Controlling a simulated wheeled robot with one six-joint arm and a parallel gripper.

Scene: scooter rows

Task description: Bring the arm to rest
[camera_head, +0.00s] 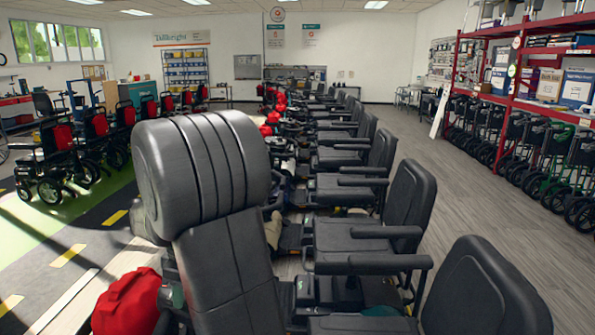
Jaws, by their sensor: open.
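Neither my arm nor my gripper shows in the head view. The state of the jaws cannot be seen there. A large black padded seat (203,165) with a rounded top fills the near middle and hides part of the floor and the row behind it.
A row of black scooter seats (408,200) runs from near right to the back wall. A red object (127,304) is at near left. Powered chairs (50,160) stand at left. Red shelving (500,75) lines the right, above folded walkers. Grey floor (480,200) between is clear.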

